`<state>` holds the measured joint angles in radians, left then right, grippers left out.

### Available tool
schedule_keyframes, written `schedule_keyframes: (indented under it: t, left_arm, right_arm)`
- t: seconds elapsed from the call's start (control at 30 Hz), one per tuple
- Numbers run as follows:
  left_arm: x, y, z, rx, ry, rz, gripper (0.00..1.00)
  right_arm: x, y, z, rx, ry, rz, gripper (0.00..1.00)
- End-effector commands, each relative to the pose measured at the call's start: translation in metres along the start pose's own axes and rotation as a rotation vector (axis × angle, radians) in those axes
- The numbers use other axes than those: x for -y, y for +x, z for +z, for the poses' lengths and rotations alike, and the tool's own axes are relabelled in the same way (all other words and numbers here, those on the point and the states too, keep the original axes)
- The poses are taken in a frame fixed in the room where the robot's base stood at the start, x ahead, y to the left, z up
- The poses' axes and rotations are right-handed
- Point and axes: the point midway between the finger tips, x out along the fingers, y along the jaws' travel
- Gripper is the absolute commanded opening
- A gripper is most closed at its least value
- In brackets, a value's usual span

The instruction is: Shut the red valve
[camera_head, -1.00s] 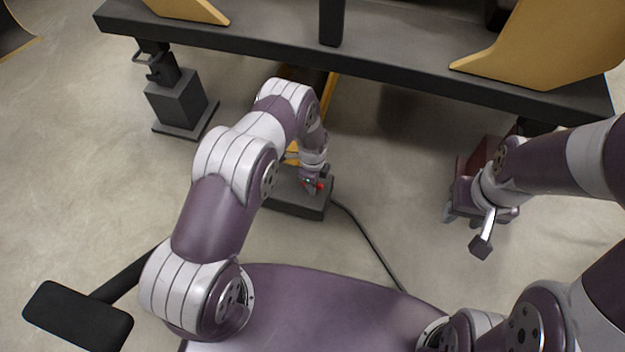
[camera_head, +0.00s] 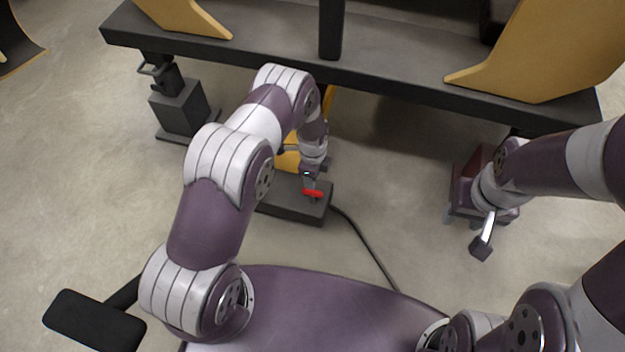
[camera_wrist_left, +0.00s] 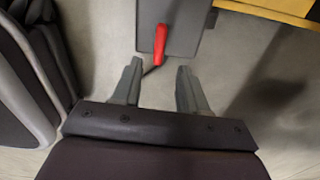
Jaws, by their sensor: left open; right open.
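The red valve handle (camera_head: 313,193) sits on a dark grey box (camera_head: 283,207) on the floor, below the bench. In the left wrist view the red handle (camera_wrist_left: 160,44) is a short bar lying over the grey box (camera_wrist_left: 188,30). My left gripper (camera_head: 309,180) is just behind and above the handle in the head view. In the left wrist view its open fingers (camera_wrist_left: 158,68) are apart, with the handle's near end between or just beyond the tips; contact cannot be told. My right gripper (camera_head: 481,214) is open, low at the right, away from the valve.
A long dark bench (camera_head: 270,52) with yellow supports spans the back. A black cable (camera_head: 365,243) runs from the valve box along the floor. A dark red box (camera_head: 466,164) stands behind my right gripper. A grey post base (camera_head: 180,108) stands at the left.

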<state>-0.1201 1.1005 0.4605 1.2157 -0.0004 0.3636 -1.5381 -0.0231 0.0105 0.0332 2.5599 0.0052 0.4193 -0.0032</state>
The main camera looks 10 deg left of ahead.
Motion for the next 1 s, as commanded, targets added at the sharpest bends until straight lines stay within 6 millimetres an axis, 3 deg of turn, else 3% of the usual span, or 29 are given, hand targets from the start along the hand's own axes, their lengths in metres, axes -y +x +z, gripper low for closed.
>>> schedule_keyframes:
  t: [0.03,0.23,0.83,0.97,1.0]
  left_arm:
    - [0.0,-0.019,0.0,0.0,0.0,-0.001,0.43]
    - [0.0,-0.045,0.0,0.0,0.001,0.0,0.43]
    - [0.0,-0.046,0.0,0.0,-0.008,0.001,0.43]
    - [-0.003,-0.045,0.0,0.001,-0.174,0.008,0.43]
    - [-0.018,-0.042,0.001,0.007,-0.277,0.042,0.43]
  right_arm:
    - [0.0,-0.012,-0.001,0.0,0.0,0.0,0.43]
    - [0.0,-0.021,-0.003,0.0,0.0,0.0,0.43]
    - [0.0,-0.021,-0.002,0.001,0.0,0.0,0.43]
    - [0.0,-0.021,-0.002,0.0,0.0,0.0,0.43]
    - [0.0,-0.021,-0.002,0.001,0.0,0.0,0.43]
